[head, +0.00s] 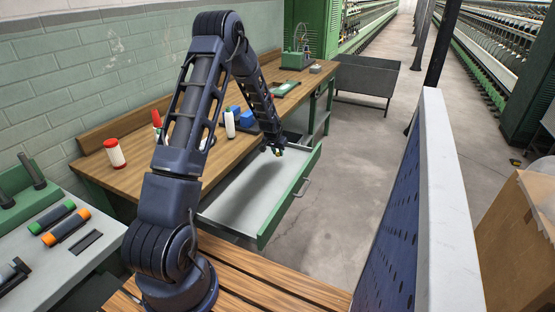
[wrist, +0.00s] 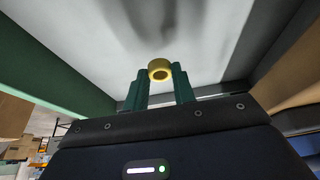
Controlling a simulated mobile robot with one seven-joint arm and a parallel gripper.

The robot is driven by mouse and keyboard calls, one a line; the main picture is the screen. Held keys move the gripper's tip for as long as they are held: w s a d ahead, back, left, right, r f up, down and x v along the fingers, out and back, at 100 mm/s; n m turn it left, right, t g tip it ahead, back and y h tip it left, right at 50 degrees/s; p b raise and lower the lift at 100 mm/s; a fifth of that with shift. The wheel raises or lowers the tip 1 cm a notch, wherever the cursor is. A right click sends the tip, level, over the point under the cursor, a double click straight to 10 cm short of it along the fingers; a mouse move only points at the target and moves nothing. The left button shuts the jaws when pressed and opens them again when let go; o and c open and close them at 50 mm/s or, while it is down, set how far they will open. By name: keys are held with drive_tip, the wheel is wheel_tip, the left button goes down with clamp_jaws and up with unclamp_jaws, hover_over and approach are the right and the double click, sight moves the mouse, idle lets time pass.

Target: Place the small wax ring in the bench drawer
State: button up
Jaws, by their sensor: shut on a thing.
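The small wax ring (wrist: 159,66) is yellow and sits between the two green fingertips of my gripper (wrist: 160,82) in the wrist view. My gripper is shut on it. The bench drawer (head: 283,205) is pulled open, with a green front, a handle and a pale, bare floor. In the head view my gripper (head: 274,151) is at the far end of the drawer opening, pointing down. The wrist view shows the pale drawer floor (wrist: 205,35) beyond the ring, apart from it as far as I can tell. The ring is only a tiny speck in the head view.
The wooden bench (head: 130,172) holds a red-and-white spool (head: 115,153), a white cylinder (head: 229,124) and blue blocks (head: 245,117). A blue perforated panel (head: 392,232) stands at right. A slatted wooden surface (head: 290,280) lies in front. Open floor is right of the drawer.

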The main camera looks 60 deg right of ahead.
drive_tip(key=shift+f, duration=2.05)
drive_tip(key=shift+f, duration=0.1)
drive_tip(key=o, duration=0.9)
drive_tip(key=shift+o, duration=0.2)
drive_tip(key=v, duration=1.2)
